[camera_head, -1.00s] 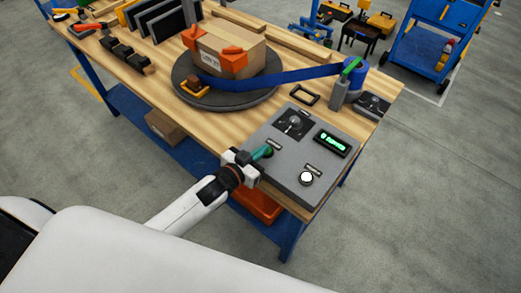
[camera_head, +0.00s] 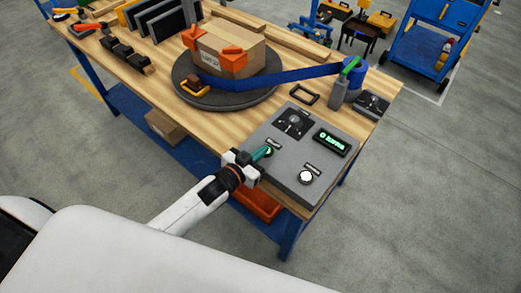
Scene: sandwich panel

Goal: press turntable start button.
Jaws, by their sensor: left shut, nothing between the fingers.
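The grey control panel (camera_head: 285,178) sits at the table's front right corner. A green button (camera_head: 269,151) shows at its left side, bright green and partly hidden by my fingertips. My left gripper (camera_head: 261,154) is shut and empty, with its teal fingertips at the green button; I cannot tell whether they touch it. The panel also has a white button (camera_head: 306,176), a dark dial (camera_head: 294,123) and a lit green display (camera_head: 331,142) whose text is too small to read surely. The turntable (camera_head: 228,97) stands behind the panel and carries a cardboard box (camera_head: 233,45). My right gripper is out of view.
A blue strap (camera_head: 280,77) runs from the turntable to a blue roll (camera_head: 350,82) at the right. A black frame (camera_head: 305,95) lies behind the panel. Black clamps (camera_head: 127,52) and upright dark plates (camera_head: 166,22) stand at the table's left.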

